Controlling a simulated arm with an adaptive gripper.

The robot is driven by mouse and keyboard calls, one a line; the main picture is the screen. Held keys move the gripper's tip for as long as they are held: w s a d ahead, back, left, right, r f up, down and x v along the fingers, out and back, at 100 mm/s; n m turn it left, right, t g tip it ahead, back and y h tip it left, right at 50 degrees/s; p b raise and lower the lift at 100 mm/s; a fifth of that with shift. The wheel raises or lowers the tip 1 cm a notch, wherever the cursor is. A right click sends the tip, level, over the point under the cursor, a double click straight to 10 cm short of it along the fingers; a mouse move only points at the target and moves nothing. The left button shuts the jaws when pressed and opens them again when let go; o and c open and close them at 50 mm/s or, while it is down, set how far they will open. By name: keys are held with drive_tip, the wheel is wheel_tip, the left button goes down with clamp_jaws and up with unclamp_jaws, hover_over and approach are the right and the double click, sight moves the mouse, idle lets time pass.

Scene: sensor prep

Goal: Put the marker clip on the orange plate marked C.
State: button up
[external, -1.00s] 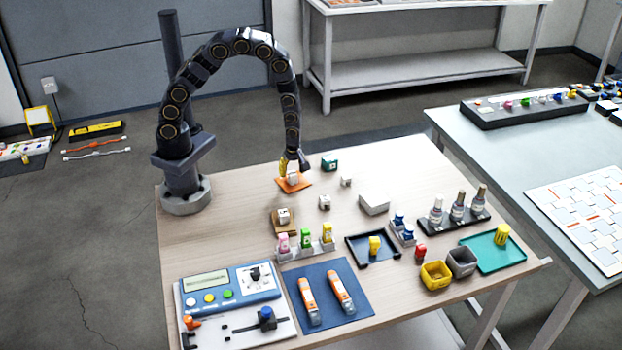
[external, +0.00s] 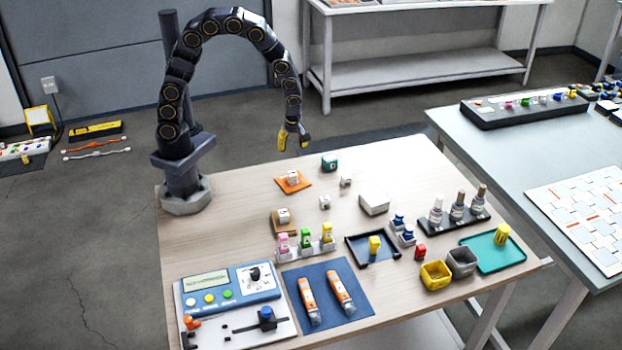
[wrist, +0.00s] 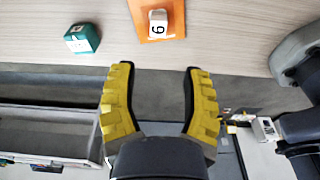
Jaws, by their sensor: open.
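The orange plate (external: 305,185) lies flat near the far left of the wooden table; its letter is not legible. A small white block (external: 293,177) sits on it, and I cannot tell for sure that this is the marker clip. In the wrist view the orange plate (wrist: 178,12) shows at the top, and the white block (wrist: 158,24) on it has a dark digit, 6 or 9. My gripper (external: 293,146) is above the table's far edge, higher than the plate and apart from the block. In the wrist view its yellow fingers (wrist: 160,70) are spread with nothing between them.
A teal block (external: 329,162) stands right of the plate. Small white blocks (external: 325,202) (external: 346,181) stand nearby, and another white block (external: 284,215) is on a tan plate (external: 289,230). A white box (external: 374,204), bottles and trays fill the right side.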

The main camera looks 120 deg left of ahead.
drive_tip(key=s+d+r+m, duration=0.5)
drive_tip(key=d+r+m, duration=0.6)
drive_tip(key=d+m, duration=0.25)
drive_tip(key=s+d+r+m, duration=0.2)
drive_tip(key=s+d+m, duration=0.1)
drive_tip(key=s+m, duration=0.2)
drive_tip(key=s+d+r+m+h, duration=0.1)
drive_tip(key=s+d+r+m, duration=0.2)
drive_tip(key=s+m, duration=0.3)
drive_tip(key=shift+d+m+g, duration=0.3)
drive_tip(key=shift+d+m, duration=0.15)
drive_tip(key=shift+m, duration=0.7)
